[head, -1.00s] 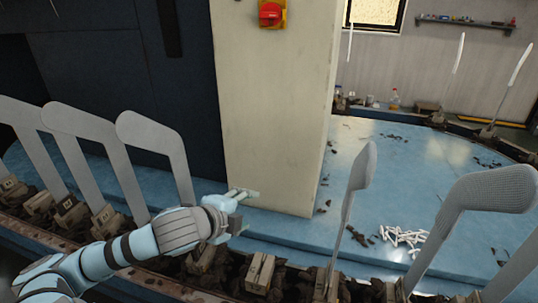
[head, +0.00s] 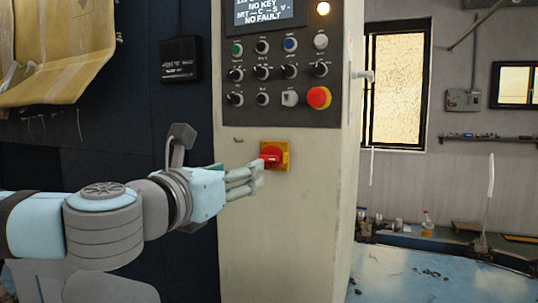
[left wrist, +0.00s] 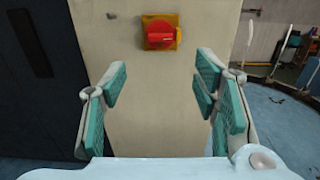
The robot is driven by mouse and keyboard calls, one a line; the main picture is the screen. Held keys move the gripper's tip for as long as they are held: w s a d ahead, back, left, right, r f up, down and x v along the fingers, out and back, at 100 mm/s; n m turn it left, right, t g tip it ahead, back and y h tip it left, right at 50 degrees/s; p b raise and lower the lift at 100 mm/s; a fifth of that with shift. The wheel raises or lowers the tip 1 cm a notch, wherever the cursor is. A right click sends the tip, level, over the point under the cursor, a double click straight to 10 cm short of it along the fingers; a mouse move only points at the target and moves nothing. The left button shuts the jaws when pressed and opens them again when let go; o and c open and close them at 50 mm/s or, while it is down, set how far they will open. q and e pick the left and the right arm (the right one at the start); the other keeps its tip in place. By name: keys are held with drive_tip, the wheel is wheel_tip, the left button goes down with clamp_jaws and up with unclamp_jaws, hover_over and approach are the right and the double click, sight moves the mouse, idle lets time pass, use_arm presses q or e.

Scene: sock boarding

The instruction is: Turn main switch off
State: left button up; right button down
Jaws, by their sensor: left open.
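The main switch (head: 272,157) is a red rotary knob on a yellow plate, low on the front of the cream control cabinet (head: 285,230). It also shows in the left wrist view (left wrist: 159,33), upper middle, with the knob's grip lying roughly horizontal. My left gripper (head: 257,178) is just left of the switch in the head view, its fingers overlapping the plate's left edge. In the left wrist view my left gripper (left wrist: 160,85) is open and empty, with the switch beyond and above its fingertips. Whether a finger touches the switch I cannot tell. My right gripper is not in view.
Above the switch is a panel with several knobs and buttons, a red emergency button (head: 319,97) and a lit display (head: 264,10). A dark wall with a small black box (head: 181,59) is at left. The blue platform (head: 400,275) lies right of the cabinet.

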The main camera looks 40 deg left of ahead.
sight(267, 159)
use_arm(q)
drive_tip(key=p+x, duration=0.9)
drive_tip(key=x, duration=0.2)
drive_tip(key=shift+w+a, duration=0.2)
drive_tip(key=shift+w, duration=0.65)
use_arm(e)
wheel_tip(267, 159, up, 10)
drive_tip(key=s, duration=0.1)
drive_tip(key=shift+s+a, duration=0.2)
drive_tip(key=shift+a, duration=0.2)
use_arm(q)
drive_tip(key=shift+c, duration=0.4)
drive_tip(key=shift+s, duration=0.1)
drive_tip(key=c, duration=1.1)
